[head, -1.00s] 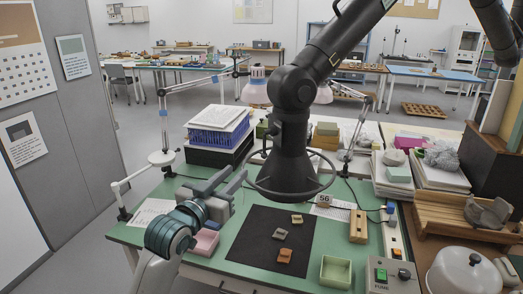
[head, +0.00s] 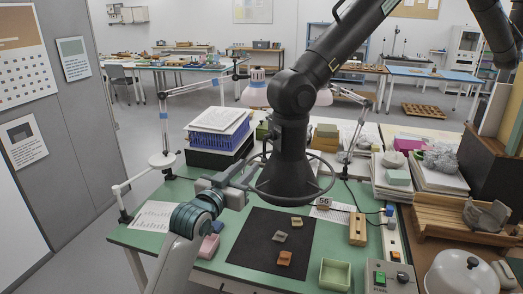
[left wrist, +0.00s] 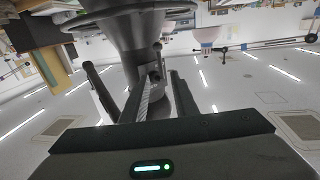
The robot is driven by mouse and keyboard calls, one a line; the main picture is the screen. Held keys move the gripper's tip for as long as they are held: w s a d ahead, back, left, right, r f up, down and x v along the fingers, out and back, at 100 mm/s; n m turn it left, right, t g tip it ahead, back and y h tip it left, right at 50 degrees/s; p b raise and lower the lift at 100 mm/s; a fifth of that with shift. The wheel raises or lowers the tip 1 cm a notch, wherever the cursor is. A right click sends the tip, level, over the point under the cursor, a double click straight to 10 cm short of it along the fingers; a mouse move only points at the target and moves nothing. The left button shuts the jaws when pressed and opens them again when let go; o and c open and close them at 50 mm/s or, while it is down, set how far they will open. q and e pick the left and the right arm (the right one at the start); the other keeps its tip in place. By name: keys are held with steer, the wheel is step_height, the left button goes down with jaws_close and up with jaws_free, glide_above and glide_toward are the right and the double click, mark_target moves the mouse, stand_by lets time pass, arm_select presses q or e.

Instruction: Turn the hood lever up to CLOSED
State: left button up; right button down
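The black fume hood (head: 288,175) hangs over the bench, with a wire ring around its mouth. It also shows upside down in the left wrist view (left wrist: 128,35). A small dark part on the hood's neck, which looks like the lever (left wrist: 155,73), stands just beyond my left fingers in the left wrist view; its exact setting is hard to read. My right gripper is not seen.
Below the hood, a black mat (head: 262,250) holds several sherds. A green tray (head: 335,275), a wooden block (head: 358,228) and a FUME switch box (head: 390,279) are on the right. A blue crate (head: 218,136) and a lamp arm (head: 163,130) stand behind my left arm.

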arm_select(q)
steer(key=p+x, duration=0.2)
steer(key=x, duration=0.9)
steer(key=shift+p, duration=0.4)
steer(key=shift+c, duration=0.7)
jaws_close()
steer(key=shift+f, duration=0.1)
